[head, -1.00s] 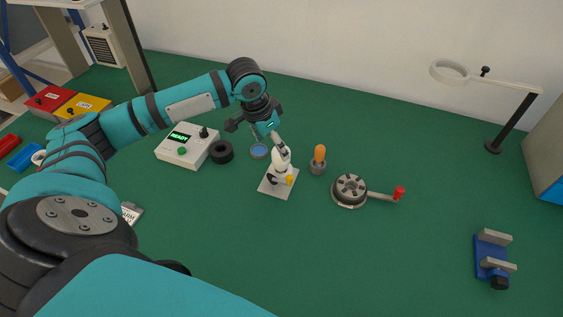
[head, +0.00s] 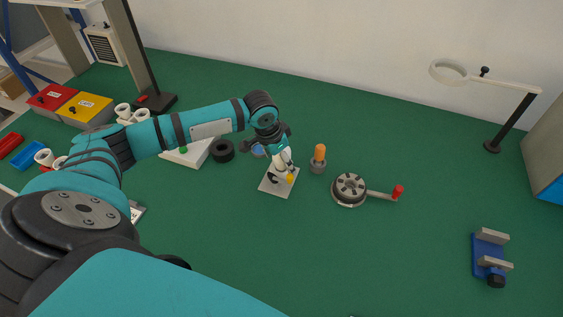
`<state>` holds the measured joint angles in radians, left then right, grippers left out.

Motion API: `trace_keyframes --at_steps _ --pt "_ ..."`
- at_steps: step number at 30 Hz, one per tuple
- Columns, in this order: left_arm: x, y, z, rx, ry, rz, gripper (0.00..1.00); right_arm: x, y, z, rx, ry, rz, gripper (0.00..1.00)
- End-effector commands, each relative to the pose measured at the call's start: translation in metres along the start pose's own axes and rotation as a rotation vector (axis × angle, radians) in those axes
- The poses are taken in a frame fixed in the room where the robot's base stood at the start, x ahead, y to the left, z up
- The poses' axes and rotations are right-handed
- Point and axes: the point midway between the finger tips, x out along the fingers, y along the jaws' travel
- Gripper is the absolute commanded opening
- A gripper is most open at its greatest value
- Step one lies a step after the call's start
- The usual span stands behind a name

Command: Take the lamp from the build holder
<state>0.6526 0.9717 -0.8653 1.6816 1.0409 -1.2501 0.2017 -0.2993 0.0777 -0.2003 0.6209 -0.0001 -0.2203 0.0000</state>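The build holder has a pale square base plate (head: 274,191) and stands in the middle of the green bench. A white upright piece, probably the lamp (head: 281,172), stands on it, with a yellow knob (head: 291,178) low at its right. My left gripper (head: 284,160) comes down from above and behind, at the top of the white piece. It covers part of that piece. I cannot tell whether its fingers touch or close on it. My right gripper is not in view.
A grey cup with an orange-topped tool (head: 319,156) stands close right of the holder. A round grey fixture (head: 349,188) with a red-ended lever is further right. A black ring (head: 222,151) and a white box (head: 190,155) are left.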

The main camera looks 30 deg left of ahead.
Motion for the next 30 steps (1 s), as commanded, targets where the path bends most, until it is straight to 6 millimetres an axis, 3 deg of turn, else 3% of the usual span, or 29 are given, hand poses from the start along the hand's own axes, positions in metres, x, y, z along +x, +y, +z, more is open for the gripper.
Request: trace_keyframes --at_steps 2,12,30 --pt "-0.0003 -0.0001 -0.0001 0.0 0.0 0.0 0.61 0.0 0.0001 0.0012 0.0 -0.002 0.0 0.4" --pt "-0.0007 -0.0002 -0.0002 0.0 0.0 0.0 0.17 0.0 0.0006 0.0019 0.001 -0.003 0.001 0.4" --pt "-0.0069 0.0 -0.0027 0.0 0.003 0.001 0.13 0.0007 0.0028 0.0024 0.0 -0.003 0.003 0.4"
